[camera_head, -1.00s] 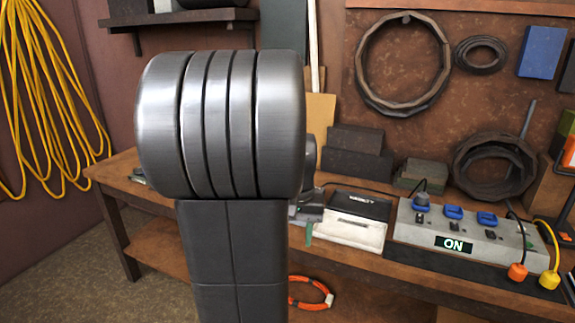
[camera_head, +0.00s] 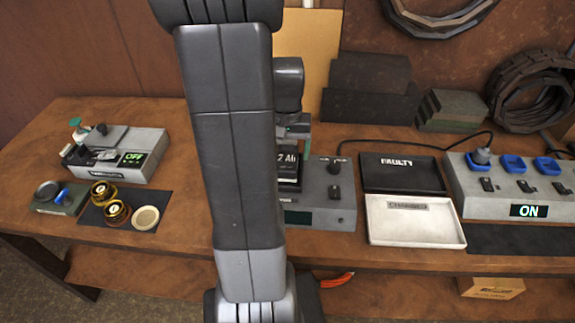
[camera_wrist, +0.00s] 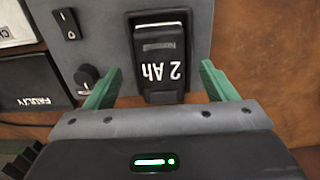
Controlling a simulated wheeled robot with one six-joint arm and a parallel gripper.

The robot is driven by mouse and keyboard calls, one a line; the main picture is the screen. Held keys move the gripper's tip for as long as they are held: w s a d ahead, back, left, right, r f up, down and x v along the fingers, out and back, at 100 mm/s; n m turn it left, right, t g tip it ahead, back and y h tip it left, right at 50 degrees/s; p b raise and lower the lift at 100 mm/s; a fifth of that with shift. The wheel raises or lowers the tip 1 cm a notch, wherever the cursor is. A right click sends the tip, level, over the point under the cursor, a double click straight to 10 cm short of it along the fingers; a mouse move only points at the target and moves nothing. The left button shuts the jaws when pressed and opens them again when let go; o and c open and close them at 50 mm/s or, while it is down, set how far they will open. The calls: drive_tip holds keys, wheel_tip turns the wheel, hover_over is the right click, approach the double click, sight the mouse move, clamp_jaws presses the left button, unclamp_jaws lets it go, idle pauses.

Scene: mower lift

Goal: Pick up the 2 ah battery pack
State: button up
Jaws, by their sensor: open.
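The 2 Ah battery pack (camera_head: 288,165) is black with white "2 Ah" lettering and sits in a grey device (camera_head: 328,195) with a knob, a switch and a dark display. In the wrist view the pack (camera_wrist: 160,75) shows upside down in a dark slot of the grey housing (camera_wrist: 105,25). My gripper (camera_wrist: 161,69) is open, with one green finger on each side of the pack and visible gaps to it. In the head view my gripper is mostly hidden behind my arm, just above the pack.
Right of the device lie a black "FAULTY" tray (camera_head: 402,175) and a white "CHARGED" tray (camera_head: 415,220). A grey switch box (camera_head: 512,205) reads ON. A cable runs behind the trays.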

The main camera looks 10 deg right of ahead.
sight(287, 157)
drive_tip(key=f, duration=0.2)
drive_tip(key=w+f, duration=0.1)
drive_tip(key=shift+w+d+f+p, duration=0.1)
drive_tip(key=shift+d+f+p, duration=0.1)
drive_tip(key=shift+f+p, duration=0.2)
drive_tip(key=shift+f, duration=0.6)
drive_tip(key=shift+c, duration=0.5)
drive_tip(key=c, duration=1.4)
drive_tip(key=shift+w+r, duration=0.1)
drive_tip(key=shift+r, duration=0.1)
